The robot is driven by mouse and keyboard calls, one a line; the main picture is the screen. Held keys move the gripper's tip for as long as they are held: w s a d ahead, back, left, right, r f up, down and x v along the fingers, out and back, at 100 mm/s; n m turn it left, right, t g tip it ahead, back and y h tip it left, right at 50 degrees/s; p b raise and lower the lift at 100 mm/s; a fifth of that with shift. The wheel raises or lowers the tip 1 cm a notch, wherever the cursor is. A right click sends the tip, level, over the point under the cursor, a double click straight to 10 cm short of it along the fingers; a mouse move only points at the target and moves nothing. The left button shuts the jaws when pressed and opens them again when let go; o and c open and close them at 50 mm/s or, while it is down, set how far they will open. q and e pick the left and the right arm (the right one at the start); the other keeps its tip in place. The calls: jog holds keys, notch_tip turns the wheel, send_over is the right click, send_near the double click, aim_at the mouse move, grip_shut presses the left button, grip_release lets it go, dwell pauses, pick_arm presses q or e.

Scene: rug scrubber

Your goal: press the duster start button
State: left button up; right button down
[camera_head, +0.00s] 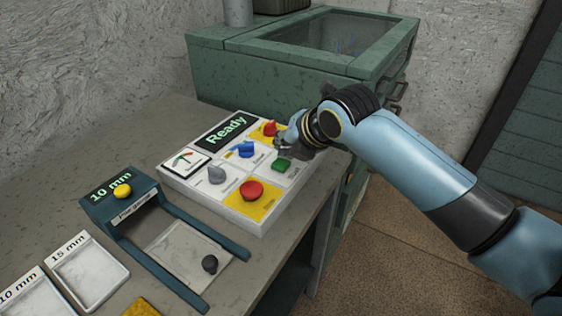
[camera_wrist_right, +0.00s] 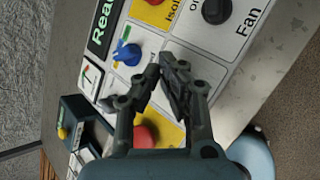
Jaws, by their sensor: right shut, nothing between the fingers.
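A white control panel (camera_head: 171,180) lies on the table, with a "Ready" display. Its green button (camera_head: 282,165) is at the right, above the large red button (camera_head: 251,190). I cannot read the label beside the green button. My right gripper (camera_head: 283,144) is above the panel's right side, just beyond the green button. In the right wrist view the gripper (camera_wrist_right: 172,72) is shut and empty, fingertips together over the panel. The red button (camera_wrist_right: 146,134) shows behind its fingers, and the green button is not visible there. I cannot tell whether the fingertips touch the panel. My left gripper is not in view.
Near the gripper are a blue knob (camera_head: 245,149), a red knob (camera_head: 270,129) and a black fan knob (camera_wrist_right: 215,10). A grey knob (camera_head: 217,174) sits left. A green cabinet (camera_head: 290,60) stands behind; a gauge with a yellow button (camera_head: 122,191) and trays lie left.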

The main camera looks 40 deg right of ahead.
aim_at(284, 161)
jog(key=shift+f, duration=0.1)
dwell(0.3)
jog(key=shift+f, duration=0.3)
jog(key=shift+f, duration=0.55)
dwell(0.7)
jog(key=shift+r+p, duration=0.85)
jog(key=shift+r, duration=0.1)
notch_tip(284, 161, up, 5)
jog(key=p, duration=0.5)
jog(key=shift+r, duration=0.1)
